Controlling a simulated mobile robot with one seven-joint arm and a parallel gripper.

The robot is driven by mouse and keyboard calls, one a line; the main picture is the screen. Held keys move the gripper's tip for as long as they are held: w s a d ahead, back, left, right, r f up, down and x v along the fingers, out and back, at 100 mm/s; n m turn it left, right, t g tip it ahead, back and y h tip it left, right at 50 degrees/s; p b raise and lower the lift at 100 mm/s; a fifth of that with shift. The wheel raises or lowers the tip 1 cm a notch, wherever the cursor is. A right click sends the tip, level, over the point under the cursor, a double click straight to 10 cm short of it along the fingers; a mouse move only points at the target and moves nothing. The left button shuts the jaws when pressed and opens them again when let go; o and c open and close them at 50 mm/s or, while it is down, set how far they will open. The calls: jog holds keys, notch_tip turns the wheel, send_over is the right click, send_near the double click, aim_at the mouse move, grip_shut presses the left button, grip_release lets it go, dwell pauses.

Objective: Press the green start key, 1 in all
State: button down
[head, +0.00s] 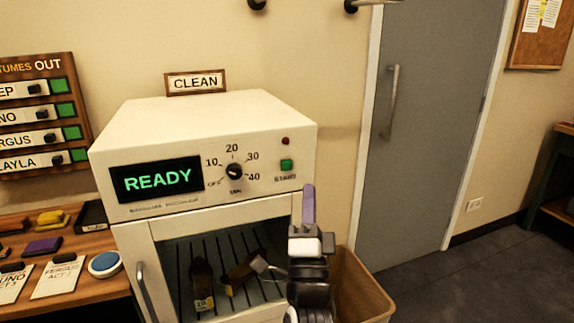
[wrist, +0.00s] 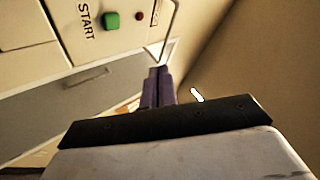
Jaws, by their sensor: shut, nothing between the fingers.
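The green start key (head: 286,165) is a small square button on the right of the white machine's front panel, above the word START. It also shows near the top of the wrist view (wrist: 112,21). My gripper (head: 308,190) is shut and empty, with its purple fingertips pointing up, just right of and below the key in the head view. In the wrist view the fingertips (wrist: 158,74) sit below and to the right of the key, apart from it. The machine (head: 215,120) shows READY on its display (head: 157,180).
A dial (head: 234,172) and a red lamp (head: 285,140) are near the key. Dark items lie behind the machine's door window (head: 225,250). A brown bin (head: 360,290) stands at the right. A wooden table (head: 70,285) with tags and a blue-topped round item is at the left.

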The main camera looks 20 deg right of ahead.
jog(key=shift+w+a, duration=0.2)
jog(key=shift+w, duration=4.15)
jog(key=shift+w, duration=0.1)
jog(key=shift+w, duration=0.3)
jog(key=shift+w, duration=0.5)
jog(key=shift+s, duration=0.9)
jog(key=shift+s+d, duration=0.1)
jog(key=shift+s, duration=2.4)
